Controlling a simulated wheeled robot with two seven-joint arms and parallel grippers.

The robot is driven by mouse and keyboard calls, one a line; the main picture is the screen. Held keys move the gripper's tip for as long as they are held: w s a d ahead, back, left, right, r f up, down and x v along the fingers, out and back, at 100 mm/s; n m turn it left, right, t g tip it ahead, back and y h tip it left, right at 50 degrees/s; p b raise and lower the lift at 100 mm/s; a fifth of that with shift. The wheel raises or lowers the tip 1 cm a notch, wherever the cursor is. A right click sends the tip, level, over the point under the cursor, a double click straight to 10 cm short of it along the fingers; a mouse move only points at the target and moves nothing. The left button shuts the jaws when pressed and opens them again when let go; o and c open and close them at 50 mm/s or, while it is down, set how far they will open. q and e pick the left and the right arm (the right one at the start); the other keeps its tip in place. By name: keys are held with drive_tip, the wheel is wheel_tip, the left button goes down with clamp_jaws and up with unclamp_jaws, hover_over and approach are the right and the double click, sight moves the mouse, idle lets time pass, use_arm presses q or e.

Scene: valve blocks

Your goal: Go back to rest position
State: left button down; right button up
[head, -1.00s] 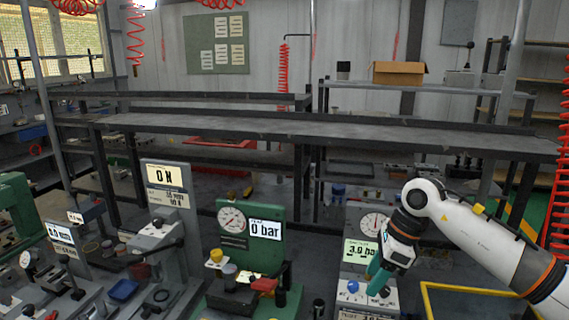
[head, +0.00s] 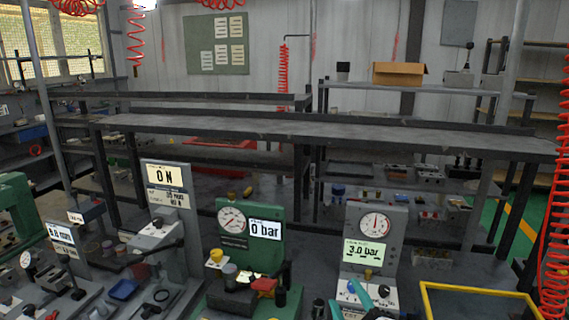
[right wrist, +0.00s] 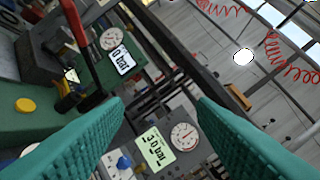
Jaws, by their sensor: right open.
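My right gripper (head: 361,293) shows only as a teal finger at the bottom edge of the head view, in front of the grey valve block (head: 398,226) with a round gauge and a green display reading 3.0 bar. In the right wrist view my right gripper (right wrist: 160,108) has its two teal fingers wide apart with nothing between them. The grey block's green display (right wrist: 155,149) shows beyond the gap. The green valve block (head: 228,245) reads 0 bar and stands left of the gripper. My left gripper is not in view.
A grey block with a 0 N display (head: 166,175) stands further left. A yellow-rimmed frame (head: 480,287) lies at the lower right. Long dark shelves (head: 330,131) run behind the blocks. A red coiled hose (head: 557,220) hangs at the right edge.

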drive_tip(key=s+d+f+m+g+h, duration=0.25)
drive_tip(key=s+f+m+g, duration=0.2)
drive_tip(key=f, duration=0.25)
drive_tip(key=s+d+f+m+g+h, duration=0.2)
drive_tip(key=s+d+f+m+g, duration=0.15)
drive_tip(key=s+f, duration=0.3)
drive_tip(key=s+d+f+m+g, duration=0.15)
drive_tip(key=s+f+g, duration=0.25)
drive_tip(key=s, duration=0.4)
drive_tip(key=s+d+f+m+g, duration=0.1)
drive_tip(key=s+f+m+g, duration=0.2)
drive_tip(key=s, duration=0.6)
wheel_tip(320, 180, down, 33)
drive_tip(key=n+g+b, duration=0.1)
drive_tip(key=g+b, duration=0.1)
drive_tip(key=b, duration=0.3)
drive_tip(key=s+d+f+b, duration=0.3)
drive_tip(key=s+f+b, duration=0.1)
drive_tip(key=s+f, duration=1.2)
wheel_tip(320, 180, down, 3)
drive_tip(key=shift+s+f+g, duration=0.15)
drive_tip(key=shift+s+g, duration=0.15)
drive_tip(key=shift+g, duration=0.1)
drive_tip(key=shift+n+y, duration=0.25)
